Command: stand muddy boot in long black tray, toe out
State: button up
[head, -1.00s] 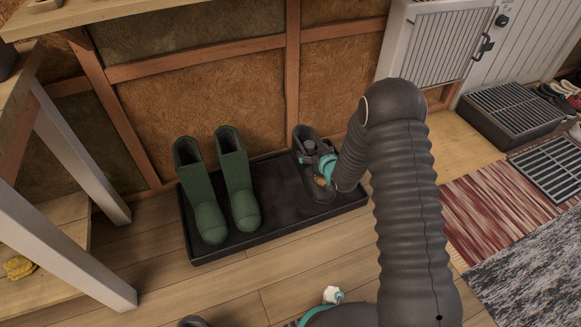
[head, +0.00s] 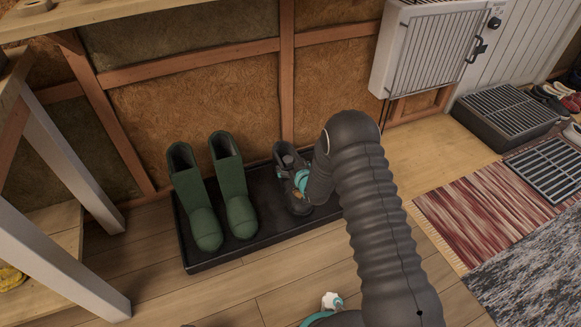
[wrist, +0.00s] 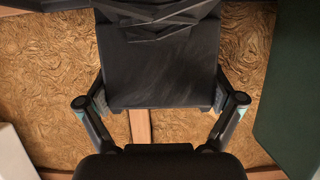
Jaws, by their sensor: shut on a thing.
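The long black tray (head: 262,236) lies on the floor along the wall. The dark boot (head: 297,208) is upright over the right part of the tray, its toe toward the front of the tray and its shaft toward the wall. I cannot tell whether its sole touches the tray floor. My gripper (head: 300,182) is shut on the boot, partly hiding it. In the wrist view the boot (wrist: 160,65) fills the space between my fingers (wrist: 160,100). My arm hides the tray's right end.
A pair of green boots (head: 238,210) stands in the tray's left part, with a gap before the dark boot. A wooden bench (head: 75,235) is at left, a white heater (head: 425,50) at back right. A striped rug (head: 475,215) lies at right.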

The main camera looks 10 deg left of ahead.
jog(key=o, duration=1.5)
jog(key=shift+r, duration=0.1)
jog(key=p+v, duration=0.1)
jog(key=v, duration=1.1)
